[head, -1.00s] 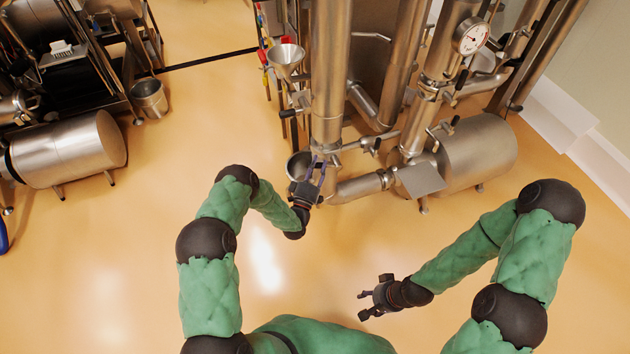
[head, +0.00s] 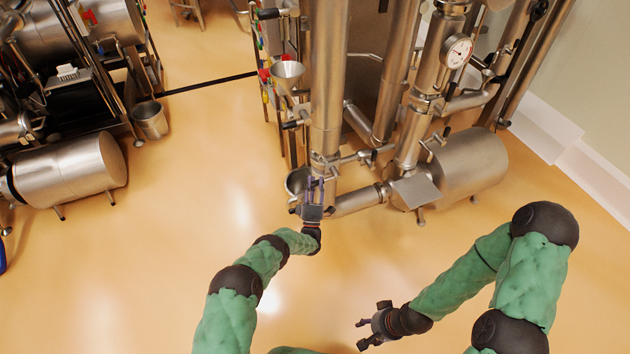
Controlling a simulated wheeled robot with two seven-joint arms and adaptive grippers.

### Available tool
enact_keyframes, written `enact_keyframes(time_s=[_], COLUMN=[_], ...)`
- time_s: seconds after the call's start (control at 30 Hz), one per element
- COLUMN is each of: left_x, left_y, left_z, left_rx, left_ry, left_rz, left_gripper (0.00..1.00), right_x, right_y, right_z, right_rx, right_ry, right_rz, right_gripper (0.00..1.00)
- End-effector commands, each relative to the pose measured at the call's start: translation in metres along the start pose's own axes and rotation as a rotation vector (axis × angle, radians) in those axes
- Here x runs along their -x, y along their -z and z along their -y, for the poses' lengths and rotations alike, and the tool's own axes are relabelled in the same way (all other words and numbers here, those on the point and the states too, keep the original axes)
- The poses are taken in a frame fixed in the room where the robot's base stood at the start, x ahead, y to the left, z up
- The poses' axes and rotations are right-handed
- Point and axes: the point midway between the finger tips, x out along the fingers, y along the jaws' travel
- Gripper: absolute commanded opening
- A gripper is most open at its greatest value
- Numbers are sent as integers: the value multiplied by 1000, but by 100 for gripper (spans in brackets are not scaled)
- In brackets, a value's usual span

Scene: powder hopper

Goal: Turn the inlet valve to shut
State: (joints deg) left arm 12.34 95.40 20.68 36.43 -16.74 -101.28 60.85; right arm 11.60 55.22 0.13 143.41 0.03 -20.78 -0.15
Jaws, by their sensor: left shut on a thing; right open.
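My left gripper (head: 316,186) is at the foot of the thick vertical steel pipe (head: 327,90), just right of a small steel bucket (head: 296,181). Its fingers point away from me and are shut on a small part there, apparently the inlet valve's handle. The fingers and pipe hide most of that part, so I cannot tell its angle. My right gripper (head: 369,328) is open and empty, low over the bare floor and well apart from the pipework.
A horizontal pipe (head: 358,200) runs right from the pipe's foot toward a steel tank (head: 467,165). A pressure gauge (head: 457,51) sits above. A funnel (head: 287,74) is at upper left. Another tank (head: 70,167) stands far left. The front floor is clear.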

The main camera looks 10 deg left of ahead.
Motion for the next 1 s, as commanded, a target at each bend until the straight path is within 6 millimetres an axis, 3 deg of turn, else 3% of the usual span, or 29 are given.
enact_keyframes(time_s=[0.03, 0.2, 0.7, 0.73, 0.77, 0.8, 1.0], left_x=[9, 17, 24, 24, 24, 24, 24], left_y=[0, 1, 0, 0, 0, 0, 0], left_z=[4, 5, 9, 9, 9, 9, 8], left_rx=[14, 33, 39, 39, 39, 39, 38], left_ry=[14, 13, 26, 26, 26, 26, 25], left_rz=[-7, -21, -23, -23, -23, -23, -23], left_gripper=[0, 0, 0, 44, 52, 59, 59], right_x=[0, 0, 0, 0, 0, 0, 0], right_y=[0, 0, 0, 0, 0, 0, 0], right_z=[0, 0, 0, 0, 0, 0, 0], right_rx=[0, 0, 0, 0, 0, 0, 0], right_ry=[0, 0, 0, 0, 0, 0, 0], right_rz=[0, 0, 1, 1, 1, 1, 1], right_gripper=[52, 52, 52, 52, 52, 52, 52])
